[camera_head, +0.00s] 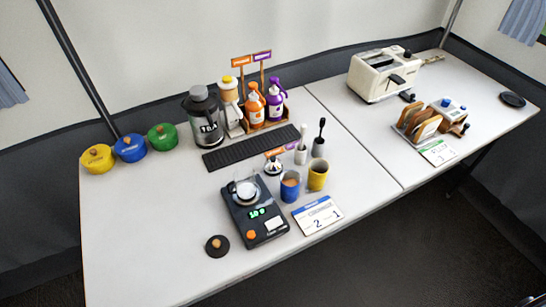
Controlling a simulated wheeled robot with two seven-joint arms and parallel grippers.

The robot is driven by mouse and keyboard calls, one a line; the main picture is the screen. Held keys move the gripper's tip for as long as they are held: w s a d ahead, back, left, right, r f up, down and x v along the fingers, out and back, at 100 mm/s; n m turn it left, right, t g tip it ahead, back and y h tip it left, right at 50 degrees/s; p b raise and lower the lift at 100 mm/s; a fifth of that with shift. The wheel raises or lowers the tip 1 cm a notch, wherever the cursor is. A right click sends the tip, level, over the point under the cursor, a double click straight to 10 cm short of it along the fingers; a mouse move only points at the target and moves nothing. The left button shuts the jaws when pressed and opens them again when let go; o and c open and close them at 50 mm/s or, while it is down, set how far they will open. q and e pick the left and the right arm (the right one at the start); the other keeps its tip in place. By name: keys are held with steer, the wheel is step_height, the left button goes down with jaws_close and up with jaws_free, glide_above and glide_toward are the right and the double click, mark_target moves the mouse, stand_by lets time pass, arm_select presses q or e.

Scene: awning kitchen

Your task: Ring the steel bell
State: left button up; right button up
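The steel bell (273,167) is a small, shiny dome with a dark top. It stands upright near the middle of the white table (140,230). It is behind the blue cup (290,187) and just beyond the black scale (257,216). Neither of my grippers shows in the head view.
A yellow cup (318,176) and calendar card (317,216) are right of the scale, which holds a glass vessel (246,189). The front left table is mostly clear.

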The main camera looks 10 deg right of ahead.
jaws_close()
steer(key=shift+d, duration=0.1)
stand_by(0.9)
